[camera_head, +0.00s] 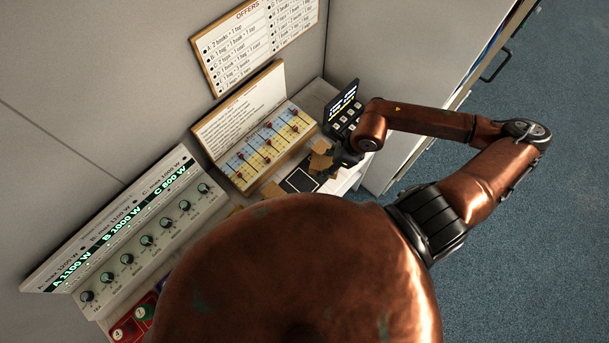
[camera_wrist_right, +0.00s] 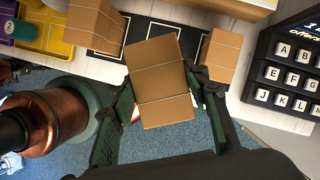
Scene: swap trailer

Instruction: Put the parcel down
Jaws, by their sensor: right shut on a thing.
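In the right wrist view, my right gripper (camera_wrist_right: 161,94) is shut on a brown cardboard parcel (camera_wrist_right: 158,62). One finger is on each side of it. The parcel looks slightly turned and hides part of a black mat (camera_wrist_right: 136,33) with white outlines. I cannot tell how high it is above the surface. In the head view, my right gripper (camera_head: 338,161) is small, near brown parcels by the black mat (camera_head: 300,180); which one is held is hard to tell there.
Another parcel (camera_wrist_right: 93,22) stands left of the held one, and a further parcel (camera_wrist_right: 221,54) stands to its right. A keypad with a screen (camera_head: 343,108) is beyond. A board with red pegs (camera_head: 268,140) and a knob panel (camera_head: 146,240) line the wall.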

